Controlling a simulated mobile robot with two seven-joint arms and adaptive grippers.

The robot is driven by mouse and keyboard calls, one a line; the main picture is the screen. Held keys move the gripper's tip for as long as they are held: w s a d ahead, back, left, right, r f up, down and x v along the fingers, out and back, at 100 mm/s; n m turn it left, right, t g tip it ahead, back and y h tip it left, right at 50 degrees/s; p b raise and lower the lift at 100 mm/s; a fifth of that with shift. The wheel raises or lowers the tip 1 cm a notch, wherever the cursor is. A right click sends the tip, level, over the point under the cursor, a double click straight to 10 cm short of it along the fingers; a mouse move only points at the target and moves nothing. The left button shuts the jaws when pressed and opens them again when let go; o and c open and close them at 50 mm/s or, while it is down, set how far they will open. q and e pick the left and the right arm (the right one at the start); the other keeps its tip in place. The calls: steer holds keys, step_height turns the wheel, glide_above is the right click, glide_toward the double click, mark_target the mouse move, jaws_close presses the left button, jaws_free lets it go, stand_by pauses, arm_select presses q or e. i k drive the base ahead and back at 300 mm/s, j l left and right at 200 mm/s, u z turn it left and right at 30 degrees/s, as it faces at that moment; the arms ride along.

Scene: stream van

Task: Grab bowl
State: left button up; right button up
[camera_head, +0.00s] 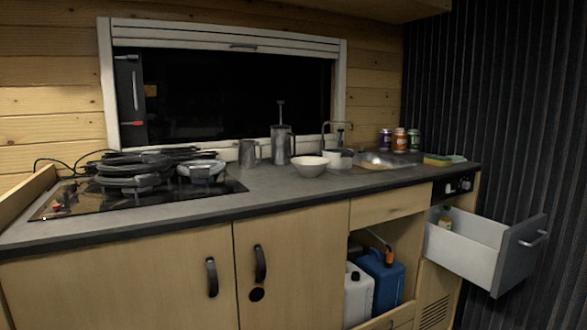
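A white bowl (309,167) stands upright on the grey countertop (270,181), in front of the metal pots and left of the sink. A smaller white vessel (333,159) stands just behind it to the right. From this view I cannot tell whether the two touch. The bowl's inside looks empty, though only part of it shows. Neither of my grippers is in view, and nothing is holding the bowl.
A stove (75,200) carries dark cookware at left. A metal mug (248,153) and a French press (282,147) stand behind the bowl. Several jars (399,141) line the sink (385,159). An open drawer (470,243) juts out at right. The counter's front strip is clear.

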mark_target(307, 167)
steer(key=i+l+z, duration=0.3)
steer(key=l, duration=0.25)
steer(key=i+l+z, duration=0.3)
steer(key=l, duration=0.15)
